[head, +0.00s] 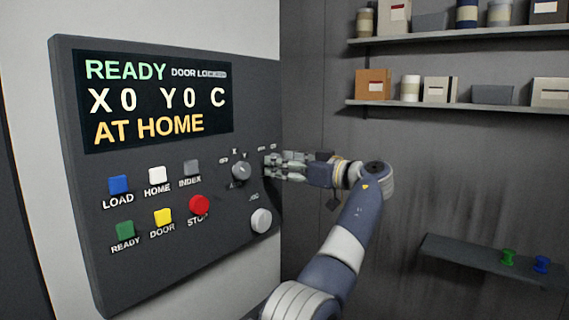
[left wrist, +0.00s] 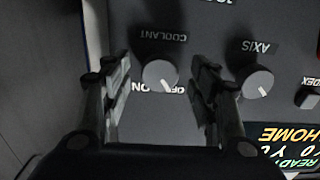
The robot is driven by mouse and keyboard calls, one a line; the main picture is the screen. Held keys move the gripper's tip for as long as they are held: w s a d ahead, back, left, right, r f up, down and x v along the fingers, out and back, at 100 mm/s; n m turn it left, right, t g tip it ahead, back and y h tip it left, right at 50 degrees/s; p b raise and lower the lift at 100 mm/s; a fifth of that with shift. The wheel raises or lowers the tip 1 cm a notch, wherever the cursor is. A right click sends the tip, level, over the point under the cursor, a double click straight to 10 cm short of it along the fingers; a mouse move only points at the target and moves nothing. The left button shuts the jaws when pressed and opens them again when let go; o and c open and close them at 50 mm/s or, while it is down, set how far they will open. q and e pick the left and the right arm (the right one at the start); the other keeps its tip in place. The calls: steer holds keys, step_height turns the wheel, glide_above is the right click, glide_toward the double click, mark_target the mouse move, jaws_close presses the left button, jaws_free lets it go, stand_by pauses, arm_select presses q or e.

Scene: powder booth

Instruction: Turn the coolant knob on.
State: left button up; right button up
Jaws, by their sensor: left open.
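The coolant knob (left wrist: 160,75) is a round grey knob under an upside-down COOLANT label in the left wrist view. Its white pointer mark slants to the lower right, toward the OFF end of the partly covered OFF/ON lettering. My left gripper (left wrist: 161,72) is open, with one finger on each side of the knob in the picture and visible gaps; I cannot tell whether the fingertips reach its depth. In the head view, my left gripper (head: 268,166) is at the right edge of the control panel (head: 130,225) and hides the coolant knob. My right gripper is not in view.
The axis knob (head: 241,171) is just left of the gripper; it also shows in the left wrist view (left wrist: 256,82). A jog knob (head: 261,220) is below. The red stop button (head: 199,205) and other buttons are farther left. Shelves line the right wall.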

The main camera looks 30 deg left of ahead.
arm_select(q)
steer(key=c, duration=1.1)
steer(key=shift+o, duration=0.2)
steer(key=shift+m, duration=0.4)
steer(key=shift+r+m+p, duration=0.15)
steer(key=shift+m+p, duration=2.05)
steer(key=shift+m, duration=4.3)
